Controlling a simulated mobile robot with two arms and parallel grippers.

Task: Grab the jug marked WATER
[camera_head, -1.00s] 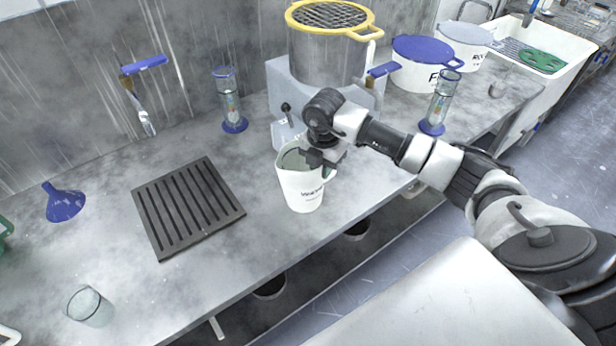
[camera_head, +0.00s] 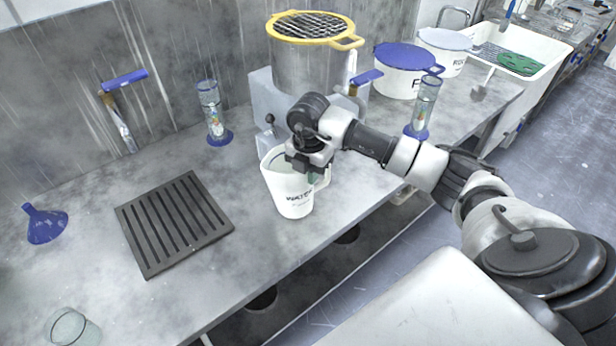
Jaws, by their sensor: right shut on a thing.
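The white jug marked WATER (camera_head: 288,196) is near the middle of the camera_head view, at the front part of the grey bench, slightly tilted in the picture. My right gripper (camera_head: 312,164) comes in from the right above the jug and is shut on it at its handle and rim side. The fingertips are partly hidden by the gripper body. I cannot tell whether the jug's base touches the bench. My left gripper is not in view.
A black slotted rack (camera_head: 174,222) lies left of the jug. A steel pot with a yellow-rimmed mesh top (camera_head: 305,62) stands on a grey unit behind. Blue-based glass cylinders (camera_head: 212,112) and white lidded tubs (camera_head: 402,80) stand along the back. A glass beaker (camera_head: 72,328) is front left.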

